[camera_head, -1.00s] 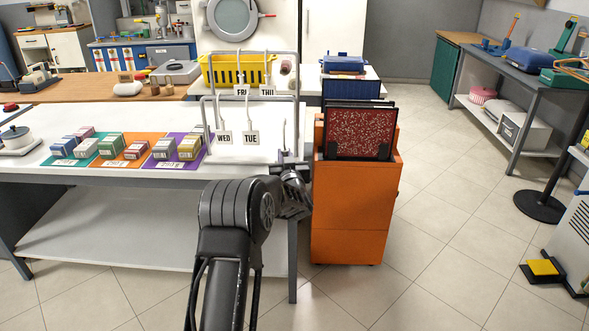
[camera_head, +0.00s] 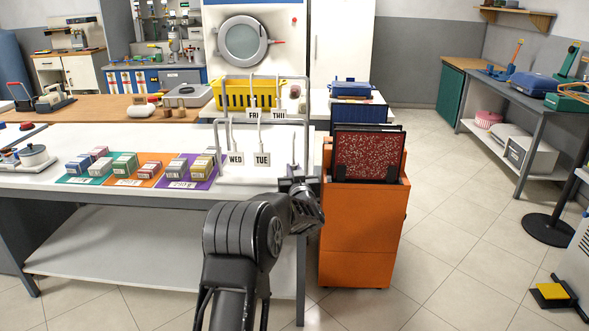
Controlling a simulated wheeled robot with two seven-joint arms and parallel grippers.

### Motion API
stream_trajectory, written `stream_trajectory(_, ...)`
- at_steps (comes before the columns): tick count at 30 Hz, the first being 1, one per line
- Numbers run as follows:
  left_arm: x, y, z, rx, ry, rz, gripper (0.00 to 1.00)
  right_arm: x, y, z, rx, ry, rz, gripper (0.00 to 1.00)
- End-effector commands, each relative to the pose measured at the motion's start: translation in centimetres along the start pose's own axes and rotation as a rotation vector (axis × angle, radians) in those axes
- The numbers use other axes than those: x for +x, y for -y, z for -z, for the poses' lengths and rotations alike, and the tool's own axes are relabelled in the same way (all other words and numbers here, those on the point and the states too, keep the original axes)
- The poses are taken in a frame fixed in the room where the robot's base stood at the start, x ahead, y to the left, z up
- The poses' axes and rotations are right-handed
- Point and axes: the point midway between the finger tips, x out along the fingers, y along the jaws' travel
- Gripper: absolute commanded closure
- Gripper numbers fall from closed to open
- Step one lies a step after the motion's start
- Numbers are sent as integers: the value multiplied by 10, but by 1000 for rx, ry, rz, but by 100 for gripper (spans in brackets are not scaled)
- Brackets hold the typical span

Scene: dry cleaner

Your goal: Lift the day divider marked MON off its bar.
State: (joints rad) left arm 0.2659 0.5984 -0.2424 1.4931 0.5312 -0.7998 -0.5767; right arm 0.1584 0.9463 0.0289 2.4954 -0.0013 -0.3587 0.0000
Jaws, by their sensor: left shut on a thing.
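A white rack (camera_head: 227,102) with two bars stands at the right end of the white table. Day dividers marked WED (camera_head: 236,158) and TUE (camera_head: 262,159) hang on its front bar. FRI (camera_head: 253,114) and THU (camera_head: 279,115) hang on the rear bar. My left gripper (camera_head: 297,178) is at the rack's right front corner, shut on a divider whose white stem shows just above it. It hangs to the right of TUE, where MON would fit; its label is hidden by the gripper. I cannot tell whether its hook touches the bar. My right gripper is not in view.
Small boxes lie on coloured mats (camera_head: 184,184) left of the rack. A yellow crate (camera_head: 236,94) stands behind it.

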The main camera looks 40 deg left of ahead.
Motion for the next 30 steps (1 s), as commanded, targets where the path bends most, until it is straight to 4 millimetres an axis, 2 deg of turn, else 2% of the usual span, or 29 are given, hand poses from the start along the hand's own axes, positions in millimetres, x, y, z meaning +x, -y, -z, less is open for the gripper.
stream_trajectory(12, -63, 12, 0, -2, 1, -2, 100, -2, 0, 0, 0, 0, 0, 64)
stream_trajectory(16, -78, 15, 0, -1, 1, -1, 100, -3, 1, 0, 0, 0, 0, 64)
stream_trajectory(22, -90, 17, 0, -1, 0, -1, 100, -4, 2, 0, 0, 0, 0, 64)
stream_trajectory(30, -91, 17, -1, -1, 0, -1, 100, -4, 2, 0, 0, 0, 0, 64)
